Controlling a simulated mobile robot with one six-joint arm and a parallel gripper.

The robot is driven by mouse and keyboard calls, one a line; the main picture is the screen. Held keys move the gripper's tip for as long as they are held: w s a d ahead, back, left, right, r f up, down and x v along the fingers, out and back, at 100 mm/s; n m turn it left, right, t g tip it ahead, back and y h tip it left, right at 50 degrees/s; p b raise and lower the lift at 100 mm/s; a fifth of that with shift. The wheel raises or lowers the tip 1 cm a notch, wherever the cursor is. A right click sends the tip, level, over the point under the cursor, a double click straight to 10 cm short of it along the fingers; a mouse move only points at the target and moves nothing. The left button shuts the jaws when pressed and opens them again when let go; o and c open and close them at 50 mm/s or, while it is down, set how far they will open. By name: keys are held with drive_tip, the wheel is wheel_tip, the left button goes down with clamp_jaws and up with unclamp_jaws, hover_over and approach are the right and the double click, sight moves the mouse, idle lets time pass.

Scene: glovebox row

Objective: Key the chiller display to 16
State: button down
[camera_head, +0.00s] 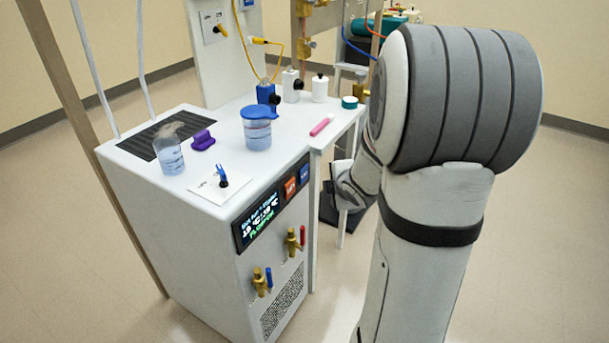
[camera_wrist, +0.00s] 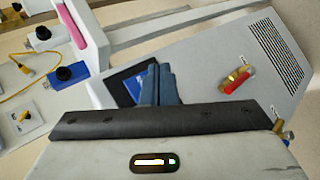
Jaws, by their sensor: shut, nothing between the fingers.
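The chiller (camera_head: 165,215) is a white cabinet with a dark display panel (camera_head: 262,217) on its upper front. Light and green text glows there; a figure like 19 °C shows, but I cannot read it surely. An orange key (camera_head: 290,188) and a blue key (camera_head: 304,173) sit at the panel's right end. In the wrist view my gripper (camera_wrist: 159,72) is shut and empty, its fingers in front of the dark panel (camera_wrist: 122,77), hiding part of it. A blue patch shows beside the fingers. I cannot tell whether they touch.
Brass valves with a red handle (camera_head: 302,236) and a blue handle (camera_head: 268,277) stick out below the panel. A pink marker (camera_head: 321,126) lies nearby.

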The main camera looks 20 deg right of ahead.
drive_tip(key=s+a+r+m+g, duration=0.2)
drive_tip(key=s+a+m+g, duration=0.2)
drive_tip(key=s+a+m, duration=0.4)
drive_tip(key=s+a+r+m+g+y, duration=0.1)
drive_tip(key=s+a+m+g, duration=0.3)
drive_tip(key=s+a+m, duration=0.4)
drive_tip(key=s+r, duration=0.1)
drive_tip(key=s, duration=0.5)
drive_tip(key=shift+s+a+r+g, duration=0.15)
drive_tip(key=shift+r+g, duration=0.1)
drive_tip(key=shift+g, duration=0.05)
